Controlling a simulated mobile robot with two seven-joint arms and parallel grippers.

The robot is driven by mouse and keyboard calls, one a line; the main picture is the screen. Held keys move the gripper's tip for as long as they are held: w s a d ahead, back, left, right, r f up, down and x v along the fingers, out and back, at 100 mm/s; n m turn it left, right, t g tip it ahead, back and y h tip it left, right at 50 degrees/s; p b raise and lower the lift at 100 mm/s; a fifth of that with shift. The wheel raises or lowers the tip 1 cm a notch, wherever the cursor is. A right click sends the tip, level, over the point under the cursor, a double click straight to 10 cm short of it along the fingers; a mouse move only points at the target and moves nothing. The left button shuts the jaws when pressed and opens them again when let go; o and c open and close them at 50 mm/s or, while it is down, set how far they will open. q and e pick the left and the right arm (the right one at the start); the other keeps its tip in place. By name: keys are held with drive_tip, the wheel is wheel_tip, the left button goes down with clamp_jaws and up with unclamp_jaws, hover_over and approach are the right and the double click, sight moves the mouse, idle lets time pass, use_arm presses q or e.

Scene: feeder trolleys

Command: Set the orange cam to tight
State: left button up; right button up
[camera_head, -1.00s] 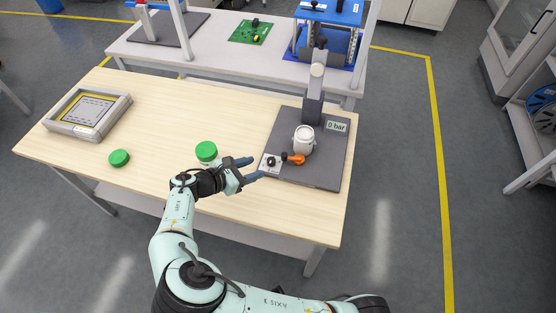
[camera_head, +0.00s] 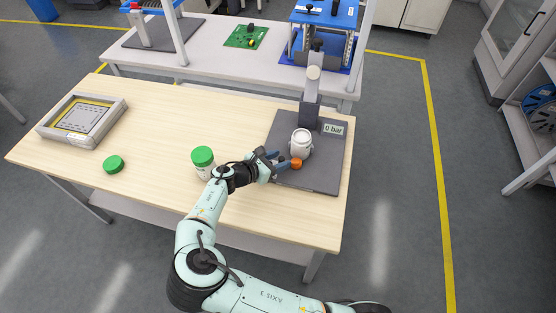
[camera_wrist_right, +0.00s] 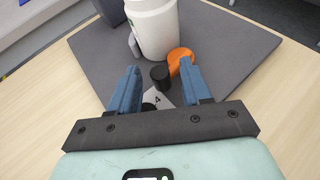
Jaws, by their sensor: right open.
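The orange cam (camera_head: 296,163) sits at the foot of a white jar (camera_head: 300,143) on a dark grey base plate (camera_head: 321,179). In the right wrist view the orange cam (camera_wrist_right: 178,60) shows just beyond the fingertips, beside a black knob (camera_wrist_right: 159,76). My right gripper (camera_head: 277,160) is open, its blue fingers pointing at the cam. In the wrist view the fingers (camera_wrist_right: 160,76) stand either side of the black knob and a small white label plate (camera_wrist_right: 158,100), partly hidden. I cannot tell whether a finger touches the cam. My left gripper is out of view.
A grey post (camera_head: 311,98) stands behind the jar, with a "0 bar" sign (camera_head: 332,129) beside it. A green-lidded jar (camera_head: 203,162) stands close to my right wrist. A green lid (camera_head: 113,164) and a framed tray (camera_head: 83,120) lie further left on the wooden table.

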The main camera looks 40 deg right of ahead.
drive_tip(key=shift+d, duration=0.1)
clamp_jaws()
drive_tip(key=shift+w+d+r+m+g+p, duration=0.2)
drive_tip(key=shift+m+g+p, duration=0.35)
drive_tip(key=shift+p, duration=0.55)
drive_tip(key=shift+w+d+f+m+g+p, duration=0.1)
drive_tip(key=shift+w+m+g+p, duration=0.2)
drive_tip(key=shift+m+g+p, duration=0.35)
drive_tip(key=shift+c, duration=1.4)
unclamp_jaws()
drive_tip(key=shift+o, duration=1.4)
drive_tip(key=shift+d, duration=0.1)
drive_tip(key=shift+f, duration=0.1)
